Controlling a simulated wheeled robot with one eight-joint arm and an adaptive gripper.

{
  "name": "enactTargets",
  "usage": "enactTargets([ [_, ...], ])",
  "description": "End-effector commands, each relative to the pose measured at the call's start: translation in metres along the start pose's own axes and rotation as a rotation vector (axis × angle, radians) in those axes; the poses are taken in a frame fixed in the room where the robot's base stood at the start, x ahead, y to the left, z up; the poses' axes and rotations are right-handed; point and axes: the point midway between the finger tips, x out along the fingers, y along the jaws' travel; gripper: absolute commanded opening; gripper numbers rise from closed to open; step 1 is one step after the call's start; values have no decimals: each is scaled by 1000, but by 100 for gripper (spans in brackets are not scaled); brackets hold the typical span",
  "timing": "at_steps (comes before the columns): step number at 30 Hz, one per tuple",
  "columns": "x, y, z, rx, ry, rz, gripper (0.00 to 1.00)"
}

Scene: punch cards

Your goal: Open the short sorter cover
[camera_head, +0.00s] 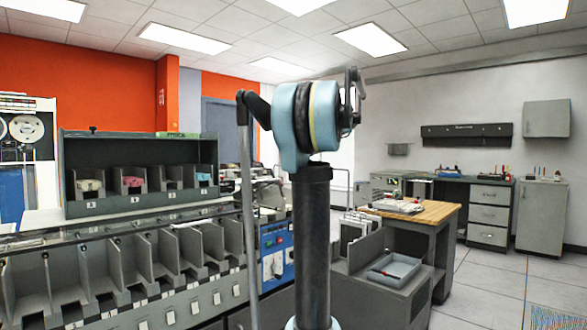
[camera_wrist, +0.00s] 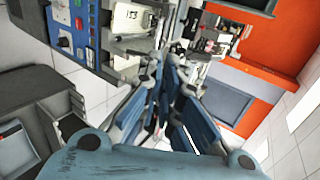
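The grey sorter (camera_head: 130,270) runs along the left in the head view, with a row of upright pockets and a blue control panel (camera_head: 276,255) at its right end. The panel also shows in the wrist view (camera_wrist: 82,28) at the upper left. I cannot tell which part is the short cover or whether it is open. My gripper (camera_wrist: 174,62) points toward the machine end in the wrist view, apart from it, with nothing seen held. Its dark blue fingers overlap, so their opening is unclear. In the head view my arm hides part of the machine's right end.
A grey rack (camera_head: 140,160) with several card bins stands above the sorter. A wood-topped desk (camera_head: 432,212) and a low grey cabinet with a tray (camera_head: 394,268) stand right of my arm. Grey drawers (camera_head: 489,210) line the back wall.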

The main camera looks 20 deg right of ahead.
Motion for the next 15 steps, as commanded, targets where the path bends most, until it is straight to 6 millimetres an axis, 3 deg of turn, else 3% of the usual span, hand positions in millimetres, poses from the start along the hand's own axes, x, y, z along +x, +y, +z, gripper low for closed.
enactTargets([
  [5,19,18,-9,248,-15,-55,0],
  [15,58,71,-20,971,-129,-193,0],
])
